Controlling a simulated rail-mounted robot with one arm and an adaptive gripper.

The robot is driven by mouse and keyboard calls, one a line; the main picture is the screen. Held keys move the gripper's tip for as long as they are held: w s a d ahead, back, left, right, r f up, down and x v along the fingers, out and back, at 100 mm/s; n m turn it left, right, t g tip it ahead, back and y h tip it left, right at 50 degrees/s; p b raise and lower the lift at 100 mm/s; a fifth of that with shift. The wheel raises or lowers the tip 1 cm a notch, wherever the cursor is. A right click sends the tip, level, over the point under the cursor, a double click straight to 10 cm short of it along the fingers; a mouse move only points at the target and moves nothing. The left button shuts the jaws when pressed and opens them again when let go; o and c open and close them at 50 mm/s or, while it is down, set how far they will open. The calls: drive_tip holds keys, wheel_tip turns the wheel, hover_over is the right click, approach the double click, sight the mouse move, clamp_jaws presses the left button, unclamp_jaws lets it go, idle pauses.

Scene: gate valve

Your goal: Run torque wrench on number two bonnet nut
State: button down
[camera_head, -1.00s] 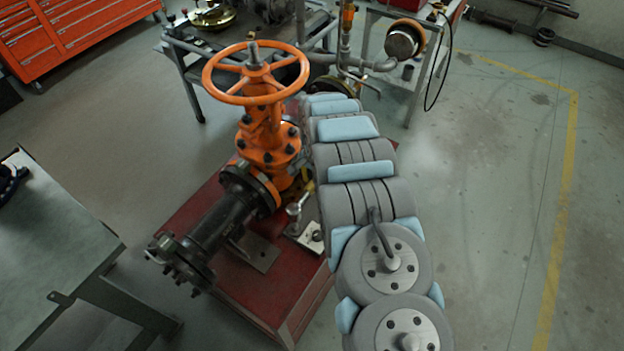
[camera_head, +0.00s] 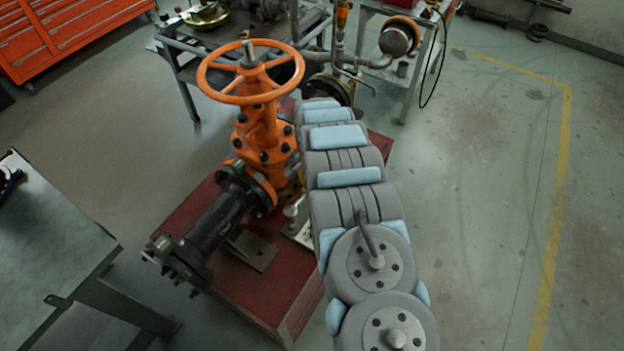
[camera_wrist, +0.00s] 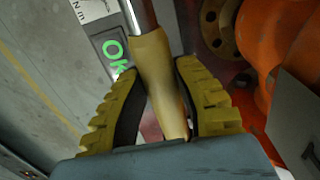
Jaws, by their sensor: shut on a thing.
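In the wrist view my gripper (camera_wrist: 158,108) is shut on the tan handle of the torque wrench (camera_wrist: 160,75), with a yellow ribbed finger on each side. The metal shaft of the wrench runs up out of the picture, so its head is hidden. The orange gate valve (camera_head: 262,125) stands upright in the head view, with dark nuts around its bonnet flange (camera_head: 264,156). I cannot tell which nut is number two. In the head view my arm hides the gripper and the wrench.
A grey display (camera_wrist: 115,50) reading "OK" in green lies behind the wrench. The valve stands on a red base (camera_head: 270,292). An orange handwheel (camera_head: 250,72) tops the valve. A grey table (camera_head: 45,240) is at left, a workbench (camera_head: 185,55) behind. Floor at right is clear.

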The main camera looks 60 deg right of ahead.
drive_tip(key=shift+w+d+f+b, duration=0.1)
drive_tip(key=shift+f+b, duration=0.4)
drive_tip(key=shift+f, duration=0.9)
drive_tip(key=shift+d+f+b, duration=0.1)
drive_tip(key=shift+f+b, duration=0.35)
drive_tip(key=shift+f, duration=0.9)
drive_tip(key=shift+a+f, duration=0.1)
drive_tip(key=c, duration=0.8)
unclamp_jaws()
drive_tip(key=shift+r, duration=6)
